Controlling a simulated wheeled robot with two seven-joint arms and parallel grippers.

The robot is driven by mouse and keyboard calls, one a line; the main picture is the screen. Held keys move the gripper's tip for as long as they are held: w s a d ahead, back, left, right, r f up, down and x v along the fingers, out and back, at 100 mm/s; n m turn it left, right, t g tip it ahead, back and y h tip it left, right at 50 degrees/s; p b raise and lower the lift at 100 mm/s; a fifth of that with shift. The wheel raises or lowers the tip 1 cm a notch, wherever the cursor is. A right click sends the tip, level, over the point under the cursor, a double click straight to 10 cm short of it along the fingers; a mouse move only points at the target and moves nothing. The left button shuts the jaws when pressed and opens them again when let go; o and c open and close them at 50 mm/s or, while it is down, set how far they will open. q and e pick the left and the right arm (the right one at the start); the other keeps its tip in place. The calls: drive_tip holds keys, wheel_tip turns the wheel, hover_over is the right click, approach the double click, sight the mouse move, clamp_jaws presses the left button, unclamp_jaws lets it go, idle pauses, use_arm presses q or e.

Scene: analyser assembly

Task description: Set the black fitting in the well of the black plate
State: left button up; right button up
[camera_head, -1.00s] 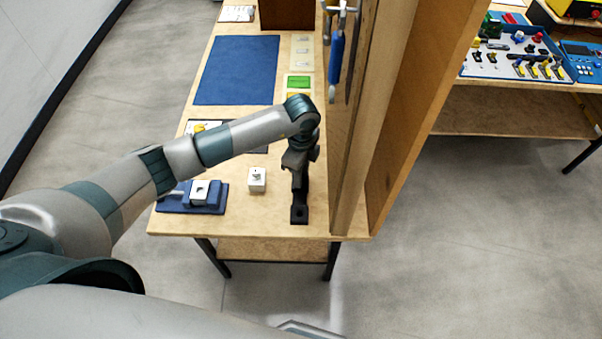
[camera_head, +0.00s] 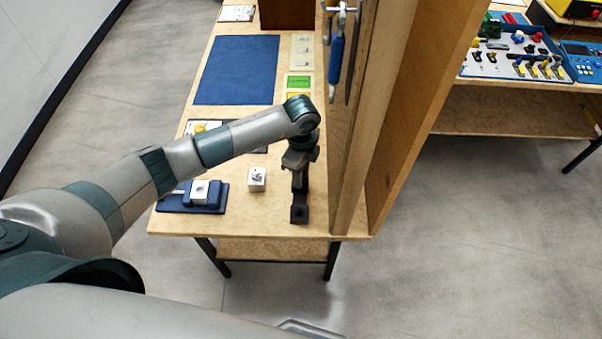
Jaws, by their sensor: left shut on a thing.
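My left gripper (camera_head: 299,186) points down over the near right part of the wooden table, beside the upright wooden panel. It is shut on a dark thing that I take to be the black fitting; its outline merges with the dark fingers. A black plate (camera_head: 299,215) lies just below and in front of the gripper, near the table's front edge. A small darker spot shows on its near end. The view does not show whether the fitting touches the plate or sits in a well. My right gripper is not in view.
A white block (camera_head: 257,180) stands left of the gripper. A blue fixture (camera_head: 218,207) holding another white block is further left. A tall wooden panel (camera_head: 352,130) stands close on the right. A blue mat (camera_head: 237,70) lies clear at the back.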

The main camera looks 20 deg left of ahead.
use_arm(q)
drive_tip(key=o, duration=1.7)
drive_tip(key=shift+r, duration=0.15)
drive_tip(key=shift+r+p, duration=2.8)
drive_tip(key=shift+r, duration=0.6)
drive_tip(key=shift+f, duration=0.1)
